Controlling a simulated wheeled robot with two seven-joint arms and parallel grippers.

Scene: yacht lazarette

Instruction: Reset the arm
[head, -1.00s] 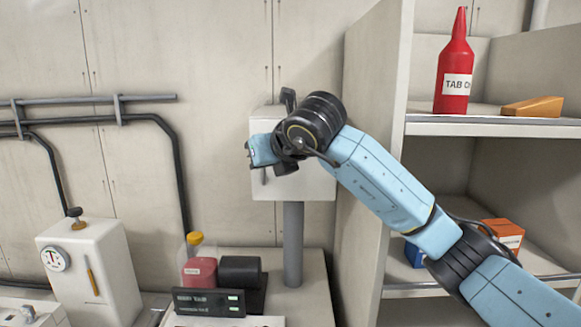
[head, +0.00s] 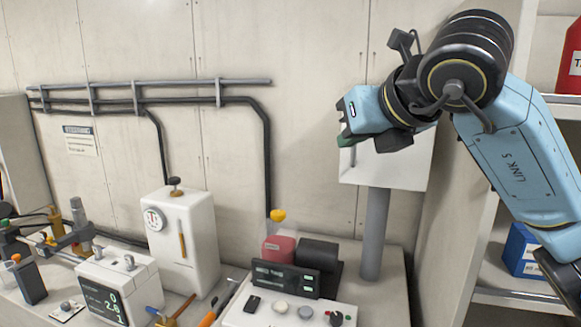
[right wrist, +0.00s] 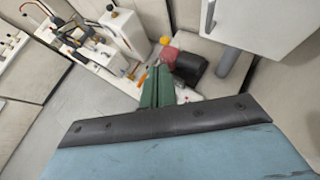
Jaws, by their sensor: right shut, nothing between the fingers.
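My right gripper (head: 347,150) hangs in the air at the right of the head view, in front of the white box on the grey post. Its blue body points left, and only a little of its green fingers shows there. In the right wrist view its green fingers (right wrist: 157,87) lie side by side, shut and empty, above the bench. My right arm (head: 520,150) comes in from the right edge with the elbow bent. My left gripper is in neither view.
A white box (head: 400,165) on a grey post (head: 374,235) stands behind the gripper. Shelves with a blue box (head: 522,250) and a red bottle (head: 570,60) are at the right. The bench holds a gauge unit (head: 185,240), a display scale (head: 118,285) and a control panel (head: 285,312).

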